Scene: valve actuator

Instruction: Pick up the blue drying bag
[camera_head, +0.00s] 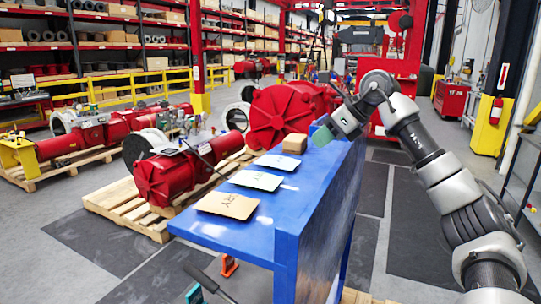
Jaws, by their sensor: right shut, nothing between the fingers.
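Three flat bags lie in a row on the blue table (258,235). The nearest is a tan bag (228,205) with dark lettering. Behind it lies a pale bluish-white bag (256,180), and farther back a second pale bluish-white bag (278,162). I cannot tell for certain which pale one is the blue drying bag. My right gripper (323,135), with greenish fingertips, is shut and empty above the table's far right end. It is apart from the bags, to the right of and beyond them. My left gripper does not show.
A small brown box (294,143) stands at the table's far end, near my right gripper. Red valve actuators (178,172) on wooden pallets (128,211) stand left of the table. Small orange (229,266) and teal (194,293) items show low in front. Floor right of the table is clear.

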